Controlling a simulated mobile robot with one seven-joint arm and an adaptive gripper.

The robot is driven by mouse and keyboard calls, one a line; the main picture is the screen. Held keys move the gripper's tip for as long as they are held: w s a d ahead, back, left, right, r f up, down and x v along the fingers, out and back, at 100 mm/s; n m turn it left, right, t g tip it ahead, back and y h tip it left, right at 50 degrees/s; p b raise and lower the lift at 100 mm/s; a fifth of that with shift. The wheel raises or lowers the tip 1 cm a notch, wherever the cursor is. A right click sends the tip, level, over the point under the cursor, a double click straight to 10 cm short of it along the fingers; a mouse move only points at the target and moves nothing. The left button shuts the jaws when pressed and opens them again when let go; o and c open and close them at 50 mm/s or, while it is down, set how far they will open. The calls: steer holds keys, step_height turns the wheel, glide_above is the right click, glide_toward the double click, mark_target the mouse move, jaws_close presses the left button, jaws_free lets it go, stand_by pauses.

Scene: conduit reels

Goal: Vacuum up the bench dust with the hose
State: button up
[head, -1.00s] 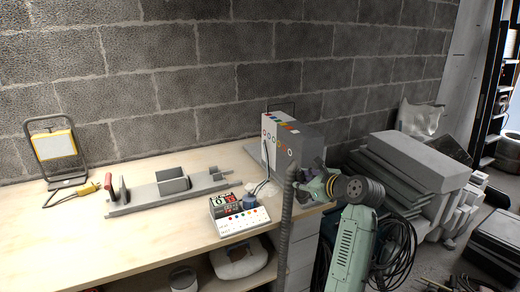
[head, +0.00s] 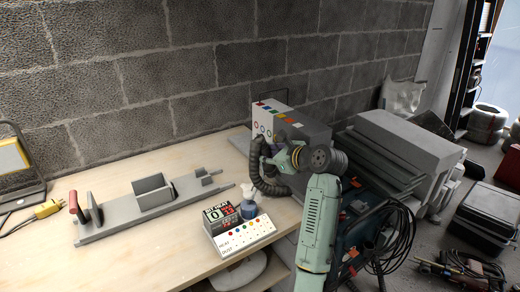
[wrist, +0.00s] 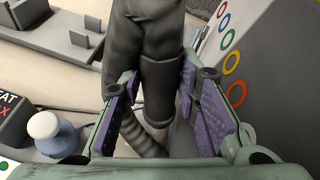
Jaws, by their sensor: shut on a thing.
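A dark ribbed hose (head: 259,172) is bent beside the grey box on the bench (head: 150,255). My gripper (head: 284,158) is shut on it in front of the box. In the wrist view the hose (wrist: 156,62) runs between the purple pads of my gripper (wrist: 160,105), and a thinner ribbed length curves below it. A pale patch, perhaps dust (head: 247,189), shows just left of the hose. My gripper and the hose hide part of the bench there, so I cannot tell how far the patch reaches or where the hose mouth points.
The grey box (head: 305,135) has coloured rings on its face. A button panel with a display (head: 240,236) and a blue-topped knob (head: 249,209) stand near the bench's front edge. A grey rail fixture (head: 150,205) lies left. Stacked slabs (head: 405,150) stand right.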

mark_target(267, 168)
steer(key=shift+w+a+f, duration=0.1)
steer(key=shift+w, duration=0.1)
step_height(267, 168, down, 5)
steer(key=b, duration=0.5)
steer(key=shift+f, duration=0.2)
stand_by(0.5)
steer(key=shift+w+a+r+p, duration=0.2)
steer(key=shift+w+a+p, duration=0.2)
steer(key=shift+w+a, duration=0.1)
steer(key=shift+w+a+f+p, duration=0.1)
steer(key=shift+w+a+p, duration=0.9)
steer(key=shift+w+a, duration=0.15)
steer(key=s+a+p, duration=0.1)
steer(key=s+p, duration=0.1)
steer(key=s, duration=0.4)
steer(key=shift+s, duration=0.35)
